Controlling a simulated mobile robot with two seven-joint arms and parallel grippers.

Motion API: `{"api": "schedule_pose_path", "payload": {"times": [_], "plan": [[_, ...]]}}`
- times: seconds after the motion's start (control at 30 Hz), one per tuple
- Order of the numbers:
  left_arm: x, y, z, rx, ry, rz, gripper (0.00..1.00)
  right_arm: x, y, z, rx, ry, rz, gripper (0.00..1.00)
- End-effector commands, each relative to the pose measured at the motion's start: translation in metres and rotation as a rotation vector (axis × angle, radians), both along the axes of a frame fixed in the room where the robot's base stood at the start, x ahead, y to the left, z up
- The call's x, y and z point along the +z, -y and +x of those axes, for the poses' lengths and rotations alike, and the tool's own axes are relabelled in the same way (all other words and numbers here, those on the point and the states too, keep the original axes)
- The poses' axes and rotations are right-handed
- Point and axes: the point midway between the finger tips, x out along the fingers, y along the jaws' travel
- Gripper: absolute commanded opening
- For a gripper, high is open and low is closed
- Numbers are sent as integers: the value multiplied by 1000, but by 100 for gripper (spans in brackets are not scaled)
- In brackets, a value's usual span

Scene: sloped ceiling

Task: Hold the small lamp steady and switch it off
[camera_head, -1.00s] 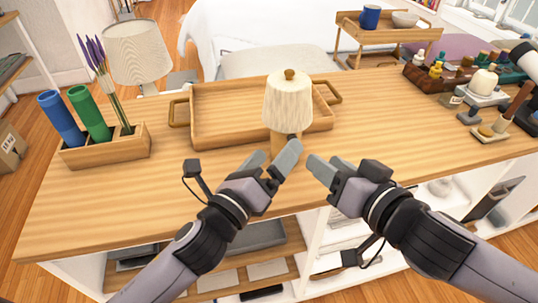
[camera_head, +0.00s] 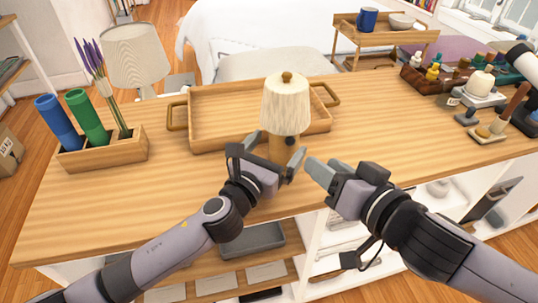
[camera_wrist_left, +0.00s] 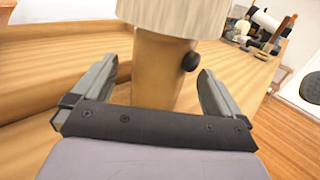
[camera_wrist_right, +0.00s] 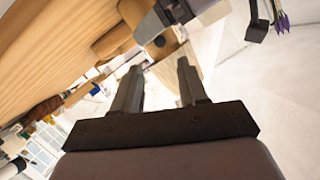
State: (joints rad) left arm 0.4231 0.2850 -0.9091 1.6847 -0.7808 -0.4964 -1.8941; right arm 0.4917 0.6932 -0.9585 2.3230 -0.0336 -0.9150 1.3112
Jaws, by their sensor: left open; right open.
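The small lamp (camera_head: 285,103) stands upright on the wooden counter in front of the tray, with a pale pleated shade and a round wooden knob on top. In the left wrist view its wooden base (camera_wrist_left: 157,75) shows below the shade, with a dark round switch knob (camera_wrist_left: 190,62) on its right side. My left gripper (camera_head: 270,152) is open, with its fingers on either side of the lamp base; contact is not visible. My right gripper (camera_head: 312,168) is open and empty, in front and to the right of the lamp. It also shows in the right wrist view (camera_wrist_right: 158,85).
A wooden tray (camera_head: 215,142) lies right behind the lamp. A wooden holder (camera_head: 105,152) with blue and green cylinders and lavender stands at the left. A candle stand and several bottles crowd the right end. The counter (camera_head: 390,125) between lamp and candle is clear.

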Motion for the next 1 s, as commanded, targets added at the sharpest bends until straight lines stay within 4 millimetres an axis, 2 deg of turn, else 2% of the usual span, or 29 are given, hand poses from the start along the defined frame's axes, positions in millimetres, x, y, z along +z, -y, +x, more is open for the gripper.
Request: {"api": "schedule_pose_path", "payload": {"times": [0.1, 0.3, 0.67, 0.7, 0.73, 0.9, 0.93, 1.0], "plan": [[1, 7, 14, 0, -1, -2, 100, 0, 0, 0, 0, 0, 0, 43], [1, 14, 28, -1, 0, -3, 100, 0, 0, 0, 0, 0, 0, 43], [0, 15, 32, -1, -1, -3, 100, 0, 0, 0, 0, 0, 0, 43], [0, 16, 32, -1, -2, -4, 97, 0, 0, 0, 0, 0, 0, 43], [0, 16, 32, -1, -2, -4, 87, 0, 0, 0, 0, 0, 0, 43], [0, 15, 32, -1, -2, -4, 32, 0, 0, 0, 0, 0, 0, 43], [0, 15, 32, -1, -2, -4, 31, 0, 0, 0, 0, 0, 0, 39], [0, 15, 32, -1, -2, -4, 31, 0, 0, 0, 0, 0, 0, 16]]}}
